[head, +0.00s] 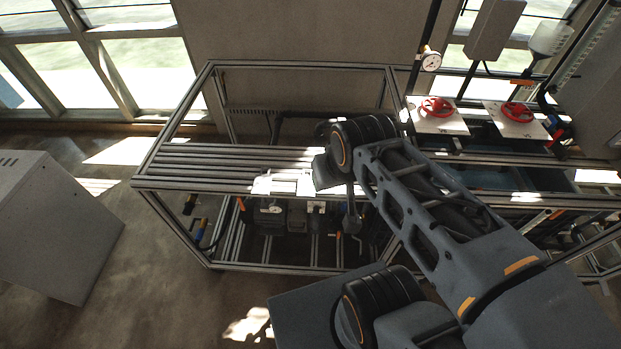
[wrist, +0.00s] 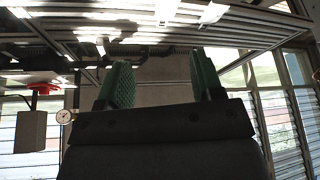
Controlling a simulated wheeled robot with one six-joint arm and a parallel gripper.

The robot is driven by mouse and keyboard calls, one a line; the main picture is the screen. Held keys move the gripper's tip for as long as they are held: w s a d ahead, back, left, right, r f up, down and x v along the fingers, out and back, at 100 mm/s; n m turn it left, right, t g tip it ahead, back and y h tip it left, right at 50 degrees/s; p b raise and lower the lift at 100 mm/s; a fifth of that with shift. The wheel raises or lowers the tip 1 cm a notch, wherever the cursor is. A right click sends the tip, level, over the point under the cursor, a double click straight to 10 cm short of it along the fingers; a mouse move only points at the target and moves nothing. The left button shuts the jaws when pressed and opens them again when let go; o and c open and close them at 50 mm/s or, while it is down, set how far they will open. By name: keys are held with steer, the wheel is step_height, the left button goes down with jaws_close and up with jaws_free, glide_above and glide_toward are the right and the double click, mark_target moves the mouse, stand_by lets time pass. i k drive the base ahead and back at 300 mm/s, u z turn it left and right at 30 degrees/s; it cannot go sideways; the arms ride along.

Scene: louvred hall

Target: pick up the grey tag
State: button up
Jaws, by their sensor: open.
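My gripper (wrist: 160,82) is open in the wrist view, its two green-lined fingers well apart with nothing between them. In the head view the fingers cannot be made out clearly at the end of my arm. Two small pale, flat pieces lie on the slatted metal shelf: a left one (head: 262,184) and a right one (head: 306,183), just left of my wrist. Pale patches also show on the slats at the top of the wrist view, apart from my fingers. Strong sunlight bleaches them, so I cannot tell which is the grey tag.
The slatted shelf (head: 230,154) sits in an open metal frame with bars above it. Dark equipment stands beneath. Red valve wheels (head: 437,107) and a gauge (head: 430,61) are at the right. A grey cabinet (head: 52,225) stands at the left. The left of the shelf is clear.

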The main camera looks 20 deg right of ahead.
mark_target(305, 189)
steer(key=u, duration=2.15)
steer(key=i, duration=1.5)
steer(key=z, duration=3.2)
